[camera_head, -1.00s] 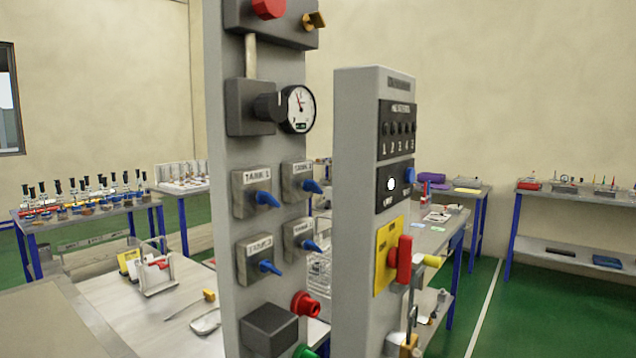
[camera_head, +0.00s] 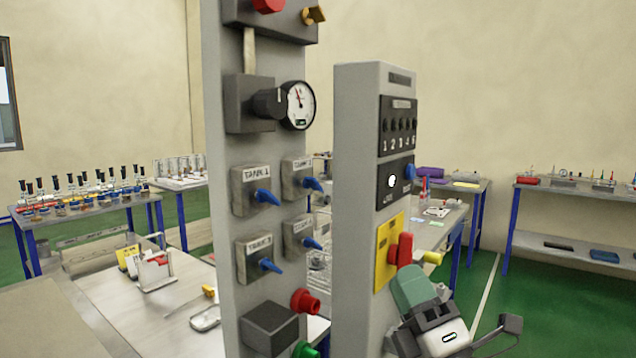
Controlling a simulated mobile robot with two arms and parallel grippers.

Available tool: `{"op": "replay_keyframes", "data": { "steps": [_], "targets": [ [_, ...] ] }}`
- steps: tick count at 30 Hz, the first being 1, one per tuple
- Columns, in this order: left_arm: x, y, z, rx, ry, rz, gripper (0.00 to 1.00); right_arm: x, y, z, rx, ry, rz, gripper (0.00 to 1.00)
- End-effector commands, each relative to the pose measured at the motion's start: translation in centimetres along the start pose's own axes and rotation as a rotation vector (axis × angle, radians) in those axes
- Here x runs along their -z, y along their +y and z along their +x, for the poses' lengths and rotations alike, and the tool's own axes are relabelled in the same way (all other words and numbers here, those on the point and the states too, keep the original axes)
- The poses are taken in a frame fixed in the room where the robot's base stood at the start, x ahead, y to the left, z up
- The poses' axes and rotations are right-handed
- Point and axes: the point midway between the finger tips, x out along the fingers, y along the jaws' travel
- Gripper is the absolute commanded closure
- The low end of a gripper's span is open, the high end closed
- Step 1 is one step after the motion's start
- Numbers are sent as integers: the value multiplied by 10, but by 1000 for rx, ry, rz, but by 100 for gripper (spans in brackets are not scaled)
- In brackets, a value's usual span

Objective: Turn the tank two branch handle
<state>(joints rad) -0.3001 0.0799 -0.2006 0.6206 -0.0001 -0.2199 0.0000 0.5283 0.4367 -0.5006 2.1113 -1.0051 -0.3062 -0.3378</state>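The tank two branch valve (camera_head: 297,178) is the upper right of the blue-handled valve blocks on the grey panel. Its blue handle (camera_head: 314,184) points right and slightly down. The tank 1 valve (camera_head: 251,190) sits to its left, with a similar blue handle. My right gripper (camera_head: 430,312) is at the lower right, in front of the second grey column, below and to the right of the tank two handle and well apart from it. A green part and dark and white parts of it show; whether its fingers are open is unclear. My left gripper is out of view.
A pressure gauge (camera_head: 298,105) sits above the valves. Two more blue-handled valves (camera_head: 256,257) and a red knob (camera_head: 305,302) are below. The second column (camera_head: 357,180) stands close on the right, with a red handle (camera_head: 405,250) on a yellow plate. Benches stand behind.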

Motion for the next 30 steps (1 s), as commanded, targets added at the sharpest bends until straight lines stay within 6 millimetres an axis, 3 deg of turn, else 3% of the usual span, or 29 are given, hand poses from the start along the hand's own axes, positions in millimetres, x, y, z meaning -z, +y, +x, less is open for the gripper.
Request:
{"op": "replay_keyframes", "data": {
  "steps": [1,3,7,11,15,21,30],
  "targets": [
    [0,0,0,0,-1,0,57,8,22,22,-94,106,-157,68],
    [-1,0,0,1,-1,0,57,24,42,42,-204,255,-389,68],
    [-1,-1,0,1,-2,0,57,41,62,71,-348,508,-843,68],
    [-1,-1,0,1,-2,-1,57,35,63,93,-393,709,-1263,68],
    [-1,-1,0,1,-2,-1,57,12,60,110,-362,842,-1576,68],
    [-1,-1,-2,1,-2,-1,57,-3,59,121,-322,909,-1731,68],
    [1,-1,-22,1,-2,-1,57,26,42,154,-324,912,-1725,68]
  ]
}}
